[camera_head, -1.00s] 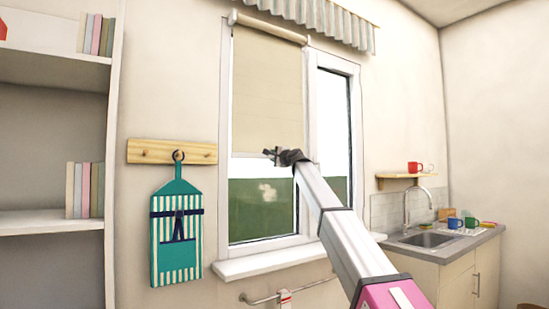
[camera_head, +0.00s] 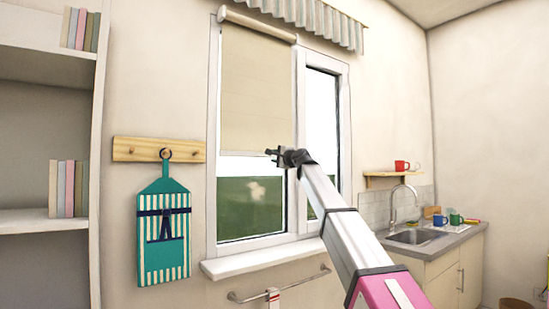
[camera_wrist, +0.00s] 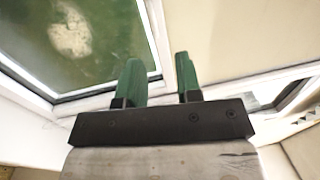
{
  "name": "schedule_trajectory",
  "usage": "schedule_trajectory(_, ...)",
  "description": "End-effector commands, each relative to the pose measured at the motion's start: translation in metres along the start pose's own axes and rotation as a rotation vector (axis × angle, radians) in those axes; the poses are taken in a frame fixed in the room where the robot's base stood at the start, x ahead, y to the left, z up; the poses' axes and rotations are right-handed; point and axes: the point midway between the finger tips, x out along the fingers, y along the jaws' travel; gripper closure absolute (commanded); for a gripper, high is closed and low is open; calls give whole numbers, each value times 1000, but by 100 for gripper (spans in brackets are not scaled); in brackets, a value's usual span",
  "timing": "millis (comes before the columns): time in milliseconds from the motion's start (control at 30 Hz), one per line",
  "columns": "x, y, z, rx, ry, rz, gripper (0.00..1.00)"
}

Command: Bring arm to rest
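My gripper (camera_head: 275,154) is at the end of my raised arm, in front of the window in the head view. In the wrist view its two green fingers (camera_wrist: 160,80) stand apart with nothing between them. The window glass and its frame show behind the fingers. No inkpads or stamps can be made out in either view.
A window (camera_head: 252,205) with a half-lowered blind (camera_head: 256,90) and a sill (camera_head: 265,259) is ahead. A teal striped apron (camera_head: 164,235) hangs from a wooden rail (camera_head: 130,149). Shelves (camera_head: 40,220) stand at left; a sink counter (camera_head: 450,244) and mug shelf (camera_head: 385,174) are at right.

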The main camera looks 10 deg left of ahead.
Motion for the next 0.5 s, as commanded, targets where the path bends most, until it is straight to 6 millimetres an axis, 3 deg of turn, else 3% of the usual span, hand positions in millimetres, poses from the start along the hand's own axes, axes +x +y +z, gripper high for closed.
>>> schedule_trajectory(300, -2, 7, -2, -7, 2, 9, 68)
schedule_trajectory(367, -6, 20, -6, -20, 6, 26, 68)
schedule_trajectory(500, -27, 82, -26, -86, 19, 115, 68)
